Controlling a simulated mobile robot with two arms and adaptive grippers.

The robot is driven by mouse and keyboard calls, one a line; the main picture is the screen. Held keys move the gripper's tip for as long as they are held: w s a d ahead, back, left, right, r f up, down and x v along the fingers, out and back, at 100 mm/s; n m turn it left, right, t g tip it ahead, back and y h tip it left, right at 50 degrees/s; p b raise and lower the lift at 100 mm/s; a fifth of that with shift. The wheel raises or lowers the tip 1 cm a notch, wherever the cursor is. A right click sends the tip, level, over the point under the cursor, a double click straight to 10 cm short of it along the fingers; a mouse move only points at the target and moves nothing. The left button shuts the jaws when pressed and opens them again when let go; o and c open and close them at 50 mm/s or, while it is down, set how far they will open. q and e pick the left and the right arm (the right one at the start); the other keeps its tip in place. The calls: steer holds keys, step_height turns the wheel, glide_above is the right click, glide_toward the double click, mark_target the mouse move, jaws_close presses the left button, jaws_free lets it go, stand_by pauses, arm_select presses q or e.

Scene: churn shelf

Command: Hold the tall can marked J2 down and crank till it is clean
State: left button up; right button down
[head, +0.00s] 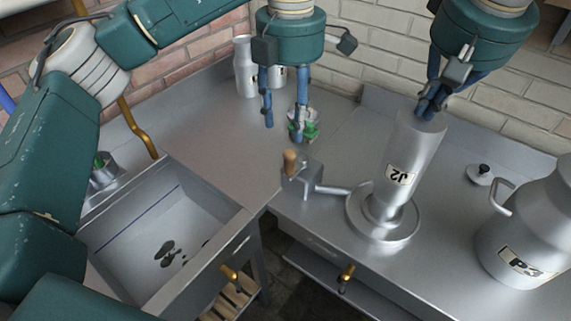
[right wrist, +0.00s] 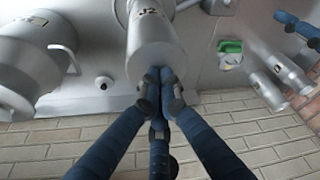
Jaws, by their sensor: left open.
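The tall metal can marked J2 (head: 408,160) stands neck down, slightly tilted in the picture, on a round metal washer base (head: 352,214). Its flat end is up. My right gripper (head: 428,112) has its fingers together at that flat end, seemingly touching it; the right wrist view shows the bunched fingertips (right wrist: 159,80) against the can (right wrist: 150,50). The crank (head: 318,188), with a wooden knob (head: 290,160), sits left of the base, joined to it by a metal rod. My left gripper (head: 284,128) is open and empty, above and behind the knob.
A green item (head: 313,130) is partly hidden behind my left fingers. Small cans (head: 243,68) stand at the back. A sink (head: 165,232) lies left. A big can marked P3 (head: 535,235) and a small black-knobbed lid (head: 481,173) stand right.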

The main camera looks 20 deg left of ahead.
step_height(320, 180, up, 2)
steer(key=shift+w+p, duration=0.15)
steer(key=shift+p, duration=0.8)
step_height(320, 180, up, 2)
steer(key=shift+r+p, duration=0.15)
steer(key=shift+p, duration=0.7)
step_height(320, 180, up, 4)
steer(key=p, duration=0.3)
steer(key=shift+f, duration=0.25)
